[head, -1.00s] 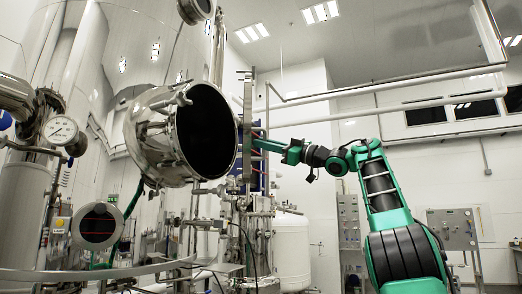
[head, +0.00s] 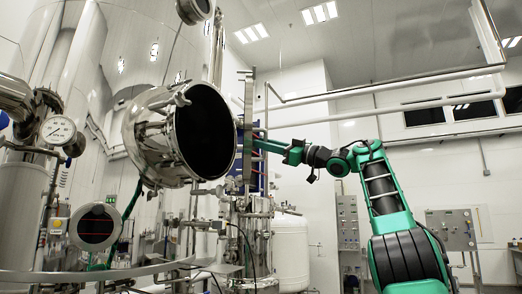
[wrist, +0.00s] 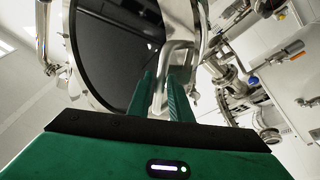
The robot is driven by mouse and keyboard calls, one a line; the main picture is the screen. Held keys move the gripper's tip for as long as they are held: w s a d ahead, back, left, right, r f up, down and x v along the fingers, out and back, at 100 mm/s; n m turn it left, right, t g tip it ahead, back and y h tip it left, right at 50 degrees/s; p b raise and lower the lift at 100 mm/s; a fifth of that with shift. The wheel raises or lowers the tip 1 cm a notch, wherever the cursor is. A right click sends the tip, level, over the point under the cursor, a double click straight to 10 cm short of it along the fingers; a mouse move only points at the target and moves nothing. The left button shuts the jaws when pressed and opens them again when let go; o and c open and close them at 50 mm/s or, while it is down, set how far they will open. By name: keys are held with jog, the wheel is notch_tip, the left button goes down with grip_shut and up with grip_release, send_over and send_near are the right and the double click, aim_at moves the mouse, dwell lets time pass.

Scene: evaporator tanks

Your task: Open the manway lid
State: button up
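The manway (head: 205,132) is a short steel neck on the tank, its round dark mouth facing right. The manway lid (head: 247,125) stands upright just right of the mouth, seen almost edge-on and swung away from it. My gripper (head: 259,142) is at the lid's right side, partly hidden in the head view. In the wrist view the lid's dark round face (wrist: 110,45) with its steel rim fills the upper left. The green fingers of my gripper (wrist: 164,78) lie on both sides of a steel handle bar (wrist: 177,54) and appear closed on it.
A pressure gauge (head: 58,130) and pipes are at the left. Steel pipework (head: 258,215) stands below the lid, with a white tank (head: 291,252) beside it. A wall panel (head: 451,229) is at the right. Valves and fittings (wrist: 235,75) show in the wrist view's right side.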

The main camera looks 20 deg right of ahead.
jog(key=v, duration=1)
jog(key=shift+d, duration=0.3)
jog(key=shift+s+f, duration=0.15)
